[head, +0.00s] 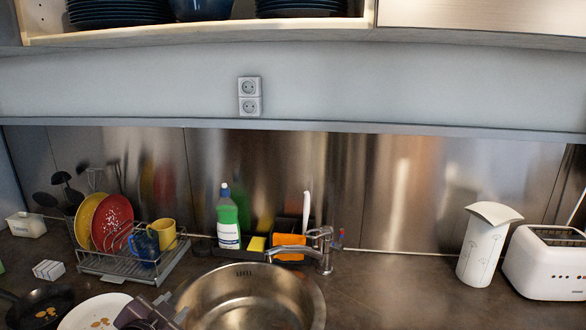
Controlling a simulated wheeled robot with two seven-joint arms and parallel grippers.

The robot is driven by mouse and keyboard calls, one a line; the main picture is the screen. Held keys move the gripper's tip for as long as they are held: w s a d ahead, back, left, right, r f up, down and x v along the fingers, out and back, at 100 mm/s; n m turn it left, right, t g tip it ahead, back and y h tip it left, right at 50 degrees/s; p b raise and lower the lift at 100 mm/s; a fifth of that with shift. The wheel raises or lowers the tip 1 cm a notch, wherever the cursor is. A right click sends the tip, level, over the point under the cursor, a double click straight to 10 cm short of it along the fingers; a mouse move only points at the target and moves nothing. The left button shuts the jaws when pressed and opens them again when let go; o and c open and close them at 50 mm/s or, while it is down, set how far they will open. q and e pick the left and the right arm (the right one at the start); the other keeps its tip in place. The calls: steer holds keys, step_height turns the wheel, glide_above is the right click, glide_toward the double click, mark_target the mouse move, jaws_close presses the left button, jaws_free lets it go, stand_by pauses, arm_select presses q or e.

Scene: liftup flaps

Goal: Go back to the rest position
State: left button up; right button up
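My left gripper (163,309) shows at the bottom edge, between the white plate and the sink. Only its dark front part is in the picture, and I cannot tell how far its fingers are apart. I see nothing held in it. My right gripper is not in view. Above, an open cabinet compartment (221,29) holds dark plates and a blue bowl. The cabinet front to its right (480,16) is closed.
A round steel sink (310,300) with a tap (325,250) lies just right of my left gripper. A white plate (82,318), a dark pan (22,312) and a dish rack (120,268) are on its left. A toaster (545,265) and white jug (482,250) stand at right.

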arm_select(q)
steer(key=s+d+f+n+g, duration=0.25)
steer(key=s+f+g, duration=0.25)
steer(key=s+f, duration=0.45)
steer(key=s+d+f+n+g, duration=0.2)
steer(key=s+f+n+g, duration=0.4)
steer(key=s, duration=0.7)
step_height(320, 180, down, 29)
steer(key=s+m, duration=0.2)
steer(key=m, duration=0.1)
steer(key=s+a+f, duration=0.2)
steer(key=s+f, duration=0.7)
steer(key=s+a+f+g, duration=0.1)
steer(key=s+f, duration=0.9)
steer(key=shift+s+a+f+g, duration=0.15)
steer(key=shift+s+a+g, duration=0.15)
steer(key=shift+a, duration=0.05)
